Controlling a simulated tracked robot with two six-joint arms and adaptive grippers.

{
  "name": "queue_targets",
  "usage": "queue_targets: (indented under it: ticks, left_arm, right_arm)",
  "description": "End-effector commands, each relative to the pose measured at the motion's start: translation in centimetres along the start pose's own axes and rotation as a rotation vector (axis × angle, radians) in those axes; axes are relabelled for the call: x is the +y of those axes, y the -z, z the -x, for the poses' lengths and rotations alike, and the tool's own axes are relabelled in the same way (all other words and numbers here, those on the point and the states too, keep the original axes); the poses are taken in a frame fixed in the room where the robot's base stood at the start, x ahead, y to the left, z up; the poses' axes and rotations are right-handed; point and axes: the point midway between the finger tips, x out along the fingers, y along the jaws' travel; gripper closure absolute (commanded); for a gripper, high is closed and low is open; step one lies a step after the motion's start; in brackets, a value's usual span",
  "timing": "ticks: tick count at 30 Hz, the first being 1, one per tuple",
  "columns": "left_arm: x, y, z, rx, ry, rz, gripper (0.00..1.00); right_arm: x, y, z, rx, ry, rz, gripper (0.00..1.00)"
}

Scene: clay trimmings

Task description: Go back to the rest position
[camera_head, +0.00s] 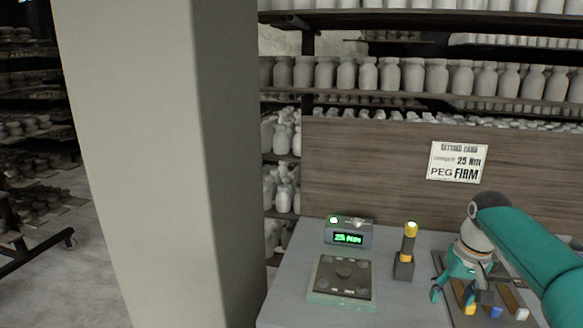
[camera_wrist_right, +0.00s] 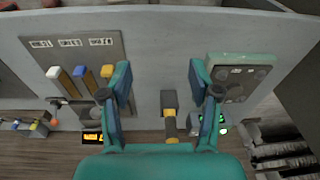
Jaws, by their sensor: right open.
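My right gripper (camera_head: 462,282) is over the right part of the grey table, above a dark board (camera_head: 440,262) with colour-ended pegs. In the right wrist view its two teal fingers (camera_wrist_right: 160,80) are spread apart with nothing between them. The board (camera_wrist_right: 105,45) shows there with white, blue and yellow peg ends (camera_wrist_right: 80,71), to the left of the fingers. My left gripper is in neither view.
A yellow and black tool (camera_head: 406,250) stands upright at the table's middle. A flat fixture (camera_head: 342,280) and a box with a green display (camera_head: 348,238) are left of it. A panel with a card (camera_head: 457,162) rises behind. A thick pillar (camera_head: 170,160) stands left.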

Motion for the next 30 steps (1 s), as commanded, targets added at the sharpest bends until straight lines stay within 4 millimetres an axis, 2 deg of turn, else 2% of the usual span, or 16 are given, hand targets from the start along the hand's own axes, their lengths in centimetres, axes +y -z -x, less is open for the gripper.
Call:
queue_targets:
  ticks: [8, 11, 14, 15, 17, 18, 20, 21, 25, 27, 30]
  left_arm:
    - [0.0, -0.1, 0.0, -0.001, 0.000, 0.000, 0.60]
    - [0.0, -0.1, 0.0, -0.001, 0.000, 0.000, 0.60]
    - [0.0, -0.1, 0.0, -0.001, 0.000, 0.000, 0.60]
    - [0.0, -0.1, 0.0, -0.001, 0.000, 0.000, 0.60]
    - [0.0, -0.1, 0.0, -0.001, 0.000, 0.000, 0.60]
    - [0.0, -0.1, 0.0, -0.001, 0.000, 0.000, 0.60]
    - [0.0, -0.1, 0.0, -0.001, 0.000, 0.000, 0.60]
    - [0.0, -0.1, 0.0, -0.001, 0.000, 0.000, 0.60]
    - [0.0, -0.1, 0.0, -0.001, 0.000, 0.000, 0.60]
    - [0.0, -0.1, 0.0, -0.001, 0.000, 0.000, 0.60]
    - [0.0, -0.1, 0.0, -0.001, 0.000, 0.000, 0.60]
  right_arm:
    - [-3.4, -1.0, -8.8, -0.022, 0.060, 0.062, 0.38]
    - [-5.3, -2.4, -13.2, -0.034, 0.097, 0.085, 0.38]
    - [-7.7, -5.3, -18.8, -0.053, 0.147, 0.102, 0.38]
    - [-8.8, -7.0, -21.2, -0.061, 0.171, 0.104, 0.38]
    - [-10.4, -10.0, -24.5, -0.073, 0.205, 0.103, 0.38]
    - [-11.4, -12.1, -26.4, -0.080, 0.227, 0.098, 0.38]
    - [-12.7, -15.7, -28.9, -0.094, 0.255, 0.087, 0.38]
    - [-13.4, -18.2, -30.4, -0.102, 0.272, 0.077, 0.38]
    - [-14.9, -26.3, -33.1, -0.126, 0.305, 0.033, 0.38]
    - [-15.2, -30.0, -33.6, -0.135, 0.310, 0.012, 0.38]
    - [-15.3, -33.9, -33.6, -0.144, 0.310, -0.013, 0.38]
